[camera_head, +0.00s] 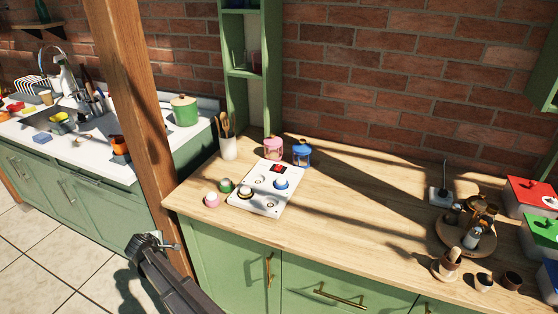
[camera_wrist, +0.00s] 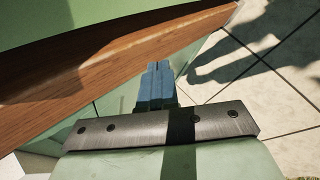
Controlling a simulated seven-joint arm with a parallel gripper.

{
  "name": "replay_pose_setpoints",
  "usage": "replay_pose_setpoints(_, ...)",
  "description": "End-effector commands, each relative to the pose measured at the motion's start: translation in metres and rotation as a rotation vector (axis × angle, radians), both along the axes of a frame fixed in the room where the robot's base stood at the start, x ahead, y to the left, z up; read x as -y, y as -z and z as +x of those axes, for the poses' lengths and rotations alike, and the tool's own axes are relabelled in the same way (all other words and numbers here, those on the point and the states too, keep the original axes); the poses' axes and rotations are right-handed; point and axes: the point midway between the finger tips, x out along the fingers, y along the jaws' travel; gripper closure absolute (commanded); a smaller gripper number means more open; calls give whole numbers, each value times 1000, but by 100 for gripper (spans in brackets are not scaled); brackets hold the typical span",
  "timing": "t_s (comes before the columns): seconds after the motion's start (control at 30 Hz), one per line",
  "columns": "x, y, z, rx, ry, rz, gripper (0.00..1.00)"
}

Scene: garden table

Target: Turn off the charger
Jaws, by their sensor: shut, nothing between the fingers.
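A white flat unit (camera_head: 262,200), which looks like the charger, lies on the wooden counter. A red switch (camera_head: 278,168) sits at its far end; its on or off position is too small to tell. Round pieces with blue (camera_head: 281,184) and dark tops sit on the unit. My gripper (camera_head: 174,246) is in front of the counter at the left, near the wooden post, well apart from the unit. In the wrist view its blue-grey fingers (camera_wrist: 157,84) are together and empty, with floor and the cabinet's side beyond. The unit is out of the wrist view.
A pink lantern (camera_head: 273,148) and a blue lantern (camera_head: 302,152) stand behind the unit. Pink and green round pieces lie at its left. A utensil cup (camera_head: 229,148) stands back left. A wooden post (camera_head: 140,110) rises left of the counter. The counter's middle is clear.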

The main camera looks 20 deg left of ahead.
Motion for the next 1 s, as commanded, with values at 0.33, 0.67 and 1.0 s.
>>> replay_pose_setpoints(0.33, -31, -109, 18, -2, -41, -140, 100)
replay_pose_setpoints(0.67, -35, -187, 28, -38, -85, -243, 100)
replay_pose_setpoints(1.0, 13, -226, 69, -184, -91, -286, 100)
